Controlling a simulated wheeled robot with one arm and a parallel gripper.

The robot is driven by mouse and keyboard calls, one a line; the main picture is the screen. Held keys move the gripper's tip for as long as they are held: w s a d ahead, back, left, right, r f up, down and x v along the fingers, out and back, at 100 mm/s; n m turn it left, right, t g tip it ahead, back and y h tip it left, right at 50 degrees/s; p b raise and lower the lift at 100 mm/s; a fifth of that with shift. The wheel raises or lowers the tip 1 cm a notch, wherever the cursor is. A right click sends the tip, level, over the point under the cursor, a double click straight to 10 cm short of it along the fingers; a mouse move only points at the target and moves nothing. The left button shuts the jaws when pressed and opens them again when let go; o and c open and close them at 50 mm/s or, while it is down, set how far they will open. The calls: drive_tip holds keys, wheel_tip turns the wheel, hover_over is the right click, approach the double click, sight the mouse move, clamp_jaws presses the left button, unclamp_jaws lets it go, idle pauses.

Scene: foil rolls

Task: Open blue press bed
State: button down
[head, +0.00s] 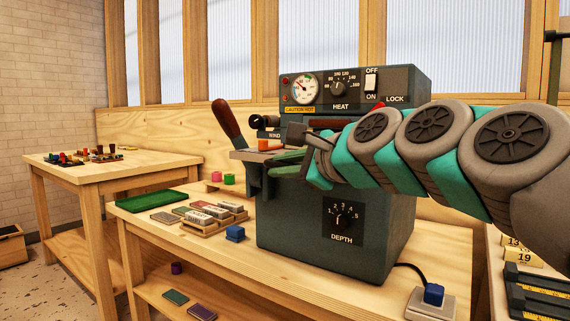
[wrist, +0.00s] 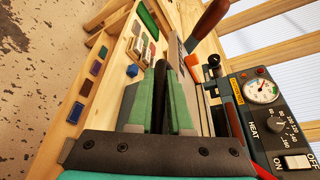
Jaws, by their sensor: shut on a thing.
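The blue-grey press (head: 335,215) stands on the wooden bench, with its dial panel facing out. Its bed (head: 250,157) is a grey plate sticking out at the front left, below a red-handled lever (head: 228,118). In the wrist view the bed (wrist: 203,93) runs beside my fingers. My gripper (head: 290,163) reaches in from the right at the bed's front. Its green fingers (wrist: 158,100) are closed on a dark bar (wrist: 160,85), which looks like the bed's handle. The arm and fingers hide part of the bed. I cannot tell how far out the bed is.
A blue block (head: 235,233), a green tray (head: 151,201) and type blocks in wooden holders (head: 205,217) lie left of the press. A power switch box (head: 430,304) is at the bench's right front. A second table (head: 110,170) stands behind left.

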drive_tip(key=c, duration=1.1)
unclamp_jaws()
drive_tip(key=shift+b+v, duration=0.3)
drive_tip(key=shift+v, duration=3.55)
drive_tip(key=shift+f, duration=0.1)
